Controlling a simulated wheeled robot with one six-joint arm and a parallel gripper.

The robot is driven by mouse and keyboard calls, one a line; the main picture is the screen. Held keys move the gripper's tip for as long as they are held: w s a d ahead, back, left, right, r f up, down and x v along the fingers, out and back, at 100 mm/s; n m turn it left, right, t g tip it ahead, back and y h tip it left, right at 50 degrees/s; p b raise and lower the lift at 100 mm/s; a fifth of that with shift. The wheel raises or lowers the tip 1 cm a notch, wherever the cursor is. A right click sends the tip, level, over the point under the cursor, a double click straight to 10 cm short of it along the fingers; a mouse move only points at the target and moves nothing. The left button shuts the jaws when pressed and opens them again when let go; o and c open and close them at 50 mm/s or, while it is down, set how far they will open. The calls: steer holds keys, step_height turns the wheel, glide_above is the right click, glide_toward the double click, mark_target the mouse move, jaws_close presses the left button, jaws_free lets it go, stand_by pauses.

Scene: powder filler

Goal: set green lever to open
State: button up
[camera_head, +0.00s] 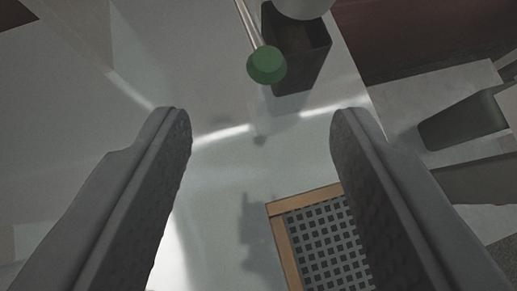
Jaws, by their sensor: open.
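The green lever shows as a round green knob (266,65) at the end of a thin metal rod (247,20), at the top centre of the view. The rod runs up out of the picture, so its pivot is hidden. My gripper (261,118) is open and empty, with one dark finger on each side of the view. The knob lies beyond the fingertips, between their lines and slightly right of the middle. Nothing touches the knob. I cannot tell the lever's setting from this view.
A dark open box (302,72) stands just right of the knob, under a pale rounded part (303,8). A wood-framed perforated panel (278,208) lies low, partly behind the right finger. A grey bin-like shape (463,124) is at the right.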

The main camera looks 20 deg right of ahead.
steer(key=v, duration=0.7)
